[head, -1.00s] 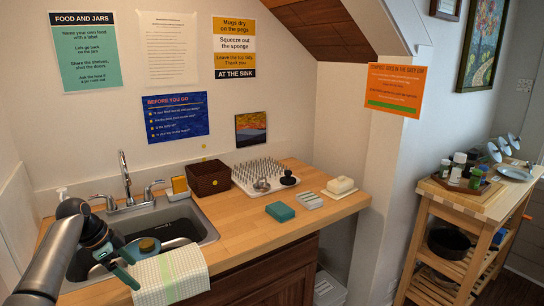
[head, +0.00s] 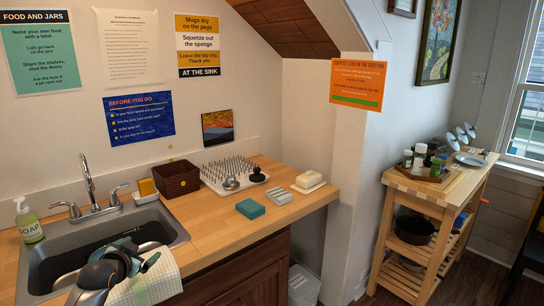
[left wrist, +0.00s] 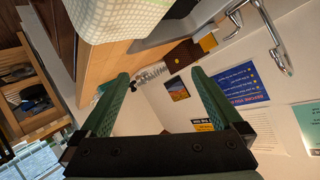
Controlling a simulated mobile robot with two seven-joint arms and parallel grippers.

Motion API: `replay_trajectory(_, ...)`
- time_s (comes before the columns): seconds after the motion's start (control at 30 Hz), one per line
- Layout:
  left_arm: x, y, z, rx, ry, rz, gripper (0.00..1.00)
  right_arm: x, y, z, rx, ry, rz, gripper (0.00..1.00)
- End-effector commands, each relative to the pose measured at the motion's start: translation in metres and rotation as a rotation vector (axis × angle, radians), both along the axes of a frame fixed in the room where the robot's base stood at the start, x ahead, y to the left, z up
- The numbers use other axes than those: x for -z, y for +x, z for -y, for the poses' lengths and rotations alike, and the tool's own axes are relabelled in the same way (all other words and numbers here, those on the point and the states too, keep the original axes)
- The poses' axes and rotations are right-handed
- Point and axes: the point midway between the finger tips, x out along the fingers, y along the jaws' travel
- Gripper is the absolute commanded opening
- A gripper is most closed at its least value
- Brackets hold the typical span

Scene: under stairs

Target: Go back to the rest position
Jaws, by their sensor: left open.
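My left gripper (head: 138,258) is at the lower left of the head view, over the front edge of the sink beside a checked cloth. In the left wrist view my left gripper (left wrist: 160,82) shows two green fingers spread apart with nothing between them. The checked cloth (head: 148,284) hangs over the counter's front edge close to the gripper; it also shows at the top of the wrist view (left wrist: 120,14). My right gripper is in neither view.
The steel sink (head: 42,255) has a faucet (head: 89,180) and soap bottle (head: 28,222). The counter (head: 215,235) holds a brown basket (head: 176,179), drying mat (head: 228,176), teal block (head: 250,208) and butter dish (head: 308,182). A wooden cart (head: 437,190) stands right; bare floor shows beside it.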

Motion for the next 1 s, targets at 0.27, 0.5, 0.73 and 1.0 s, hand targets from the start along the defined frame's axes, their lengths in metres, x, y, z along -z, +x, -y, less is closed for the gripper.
replay_trajectory(0.27,-0.080,0.020,-0.006,-0.064,-0.138,0.409,1.00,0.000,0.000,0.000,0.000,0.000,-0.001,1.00)
replay_trajectory(0.5,0.030,-0.034,0.039,-0.014,-0.173,0.246,1.00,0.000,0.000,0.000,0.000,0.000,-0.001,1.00)
replay_trajectory(0.73,0.135,-0.126,0.090,0.030,-0.238,0.068,1.00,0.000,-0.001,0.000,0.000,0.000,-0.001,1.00)
replay_trajectory(1.0,0.223,-0.275,0.148,0.047,-0.349,-0.160,1.00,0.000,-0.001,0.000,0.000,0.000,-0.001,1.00)
